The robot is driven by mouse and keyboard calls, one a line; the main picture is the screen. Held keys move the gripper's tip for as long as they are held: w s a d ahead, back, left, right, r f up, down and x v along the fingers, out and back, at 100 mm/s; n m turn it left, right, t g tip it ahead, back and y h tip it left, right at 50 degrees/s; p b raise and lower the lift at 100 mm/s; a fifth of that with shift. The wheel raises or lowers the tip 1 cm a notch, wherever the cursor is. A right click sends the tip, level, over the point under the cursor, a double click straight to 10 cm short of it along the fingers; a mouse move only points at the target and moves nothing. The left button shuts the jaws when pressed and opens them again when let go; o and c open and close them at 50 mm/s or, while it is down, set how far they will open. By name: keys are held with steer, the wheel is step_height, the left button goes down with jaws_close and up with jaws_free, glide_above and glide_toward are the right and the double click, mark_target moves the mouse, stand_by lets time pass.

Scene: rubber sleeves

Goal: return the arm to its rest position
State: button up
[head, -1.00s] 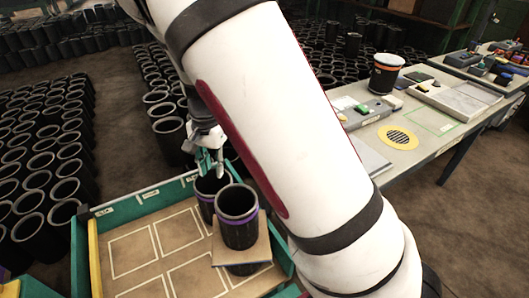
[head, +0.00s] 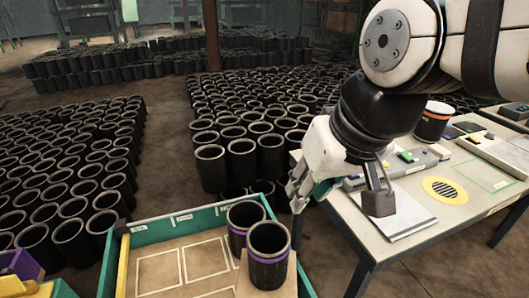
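My arm comes in from the upper right, and my gripper (head: 306,192) hangs beside the left edge of the work table (head: 365,235). Its white and teal parts show. The fingertips are seen at an angle and partly overlap, so their opening is unclear. Nothing is plainly held in it. The front one stands at a tan board.
Many black sleeves (head: 60,185) stand in rows on the floor. The tray's left marked squares are empty.

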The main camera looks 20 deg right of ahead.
steer(key=shift+s+d+r+n+t+h, duration=0.1)
steer(key=shift+s+d+n+t+h, duration=0.1)
steer(key=shift+s, duration=0.4)
steer(key=shift+s+d+r+n+t+h, duration=0.1)
steer(key=shift+s+d+n+h, duration=0.1)
steer(key=shift+s, duration=0.35)
